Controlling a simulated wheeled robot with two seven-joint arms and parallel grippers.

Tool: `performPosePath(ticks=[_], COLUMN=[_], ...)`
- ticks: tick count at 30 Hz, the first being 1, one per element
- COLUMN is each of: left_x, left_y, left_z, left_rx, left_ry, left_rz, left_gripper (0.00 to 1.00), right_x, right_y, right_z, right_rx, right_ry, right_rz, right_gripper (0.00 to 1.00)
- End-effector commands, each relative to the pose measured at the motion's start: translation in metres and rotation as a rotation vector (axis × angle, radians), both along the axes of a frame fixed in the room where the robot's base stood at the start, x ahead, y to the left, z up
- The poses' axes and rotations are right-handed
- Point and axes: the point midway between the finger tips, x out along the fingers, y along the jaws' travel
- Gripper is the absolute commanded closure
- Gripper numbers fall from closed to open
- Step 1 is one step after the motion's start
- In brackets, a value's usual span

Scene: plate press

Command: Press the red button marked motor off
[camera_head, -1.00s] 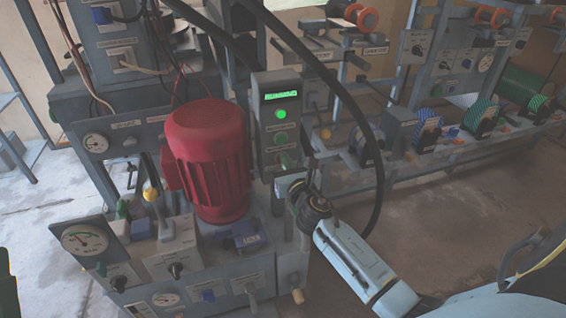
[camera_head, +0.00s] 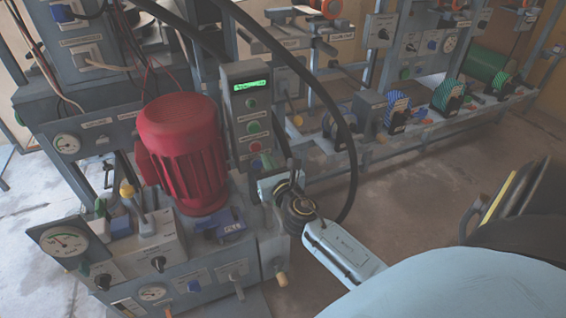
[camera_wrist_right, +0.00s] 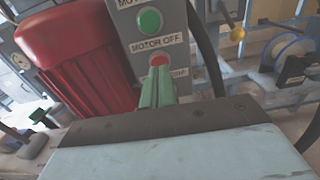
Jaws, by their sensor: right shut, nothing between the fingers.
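The grey control box (camera_head: 247,112) stands right of the red motor (camera_head: 182,150). Its display (camera_head: 251,86) reads STOPPED. The red button (camera_wrist_right: 159,60) sits below the MOTOR OFF label in the right wrist view, and it also shows in the head view (camera_head: 255,148). My right gripper (camera_wrist_right: 159,78) is shut and empty, its green fingers pointing at the red button and covering its lower part. I cannot tell whether the tips touch it. The green button (camera_wrist_right: 149,20) is above the label. My left gripper is not in view.
A thick black hose (camera_head: 345,120) arches over and behind my right wrist. Gauges, switches and a blue box (camera_head: 221,224) stand on the front bench. A rack with striped spools (camera_head: 447,94) stands at the right, with bare floor before it.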

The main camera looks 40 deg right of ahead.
Motion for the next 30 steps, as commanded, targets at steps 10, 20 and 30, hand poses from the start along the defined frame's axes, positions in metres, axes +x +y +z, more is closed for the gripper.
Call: performPosePath(ticks=[10, 20, 30], left_x=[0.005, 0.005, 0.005], left_y=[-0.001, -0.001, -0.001], left_z=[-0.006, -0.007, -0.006], left_rx=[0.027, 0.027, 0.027], left_ry=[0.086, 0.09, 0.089], left_rz=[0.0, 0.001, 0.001], left_gripper=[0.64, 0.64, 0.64], right_x=[-0.063, -0.077, -0.077], right_y=[0.021, 0.025, 0.025], right_z=[-0.001, -0.001, -0.001], right_rx=[0.002, 0.001, 0.001], right_ry=[0.001, 0.001, 0.001], right_rz=[0.002, 0.001, 0.001], right_gripper=[1.0, 1.0, 1.0])
